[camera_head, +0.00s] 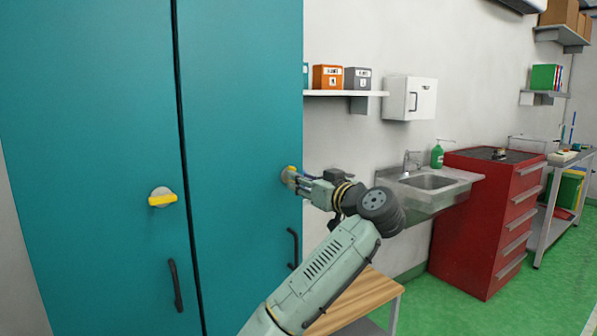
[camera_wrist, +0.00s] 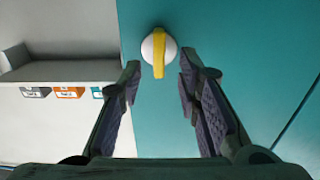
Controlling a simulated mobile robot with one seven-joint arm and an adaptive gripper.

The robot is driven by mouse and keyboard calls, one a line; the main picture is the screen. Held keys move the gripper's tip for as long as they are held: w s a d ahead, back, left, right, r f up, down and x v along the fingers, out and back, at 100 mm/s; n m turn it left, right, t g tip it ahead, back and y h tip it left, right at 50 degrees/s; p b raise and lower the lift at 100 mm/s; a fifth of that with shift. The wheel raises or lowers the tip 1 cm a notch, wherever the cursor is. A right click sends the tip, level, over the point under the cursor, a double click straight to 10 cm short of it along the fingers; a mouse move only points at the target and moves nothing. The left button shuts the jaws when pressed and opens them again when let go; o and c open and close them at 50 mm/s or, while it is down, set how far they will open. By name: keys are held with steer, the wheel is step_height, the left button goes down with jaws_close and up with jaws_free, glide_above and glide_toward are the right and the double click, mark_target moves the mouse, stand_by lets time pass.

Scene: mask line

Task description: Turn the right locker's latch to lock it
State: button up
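The right locker (camera_head: 240,100) has a teal door, shut, with a round white latch bearing a yellow bar (camera_wrist: 159,52). In the wrist view the bar runs up and down. In the head view this latch (camera_head: 287,172) is largely covered by my gripper (camera_head: 293,180). In the wrist view my gripper (camera_wrist: 160,72) is open, its dark fingers on either side of the bar's lower end, with gaps visible. It holds nothing. How far the fingertips are from the door is hard to tell.
The left locker (camera_head: 85,100) has its own latch (camera_head: 162,198), its yellow bar roughly level. Dark handles (camera_head: 175,285) sit lower on both doors. A wooden-topped table (camera_head: 365,295) stands below my arm. A wall shelf (camera_head: 345,93), sink (camera_head: 430,182) and red cabinet (camera_head: 470,225) are to the right.

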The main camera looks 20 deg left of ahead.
steer(key=shift+p+x, duration=0.35)
steer(key=shift+x, duration=1.25)
jaws_close()
